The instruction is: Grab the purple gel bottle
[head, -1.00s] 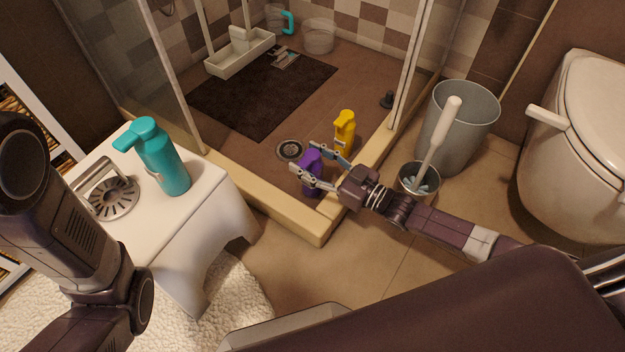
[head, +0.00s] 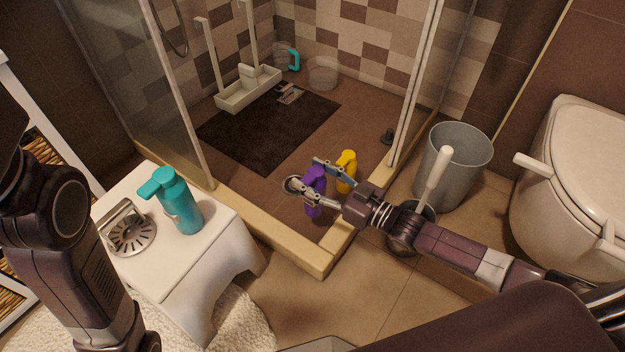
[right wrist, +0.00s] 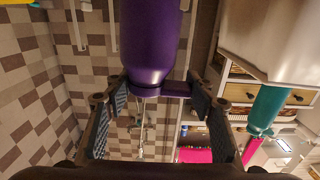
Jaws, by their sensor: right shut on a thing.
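The purple gel bottle (head: 315,192) is between the fingers of my right gripper (head: 314,178), over the near corner of the shower floor. My right gripper is shut on it, a finger on each side. In the right wrist view the purple bottle (right wrist: 150,42) fills the upper middle, with the finger pads (right wrist: 158,100) on either side. The head view does not clearly show whether its base is off the floor. My left arm is at the left edge of the head view; its gripper is out of view.
A yellow bottle (head: 346,168) stands just behind the purple one. A raised shower curb (head: 290,245) runs in front. A grey bin (head: 455,165), a brush (head: 436,185) and a toilet (head: 575,180) are at the right. A teal bottle (head: 178,203) stands on a white stool (head: 185,262).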

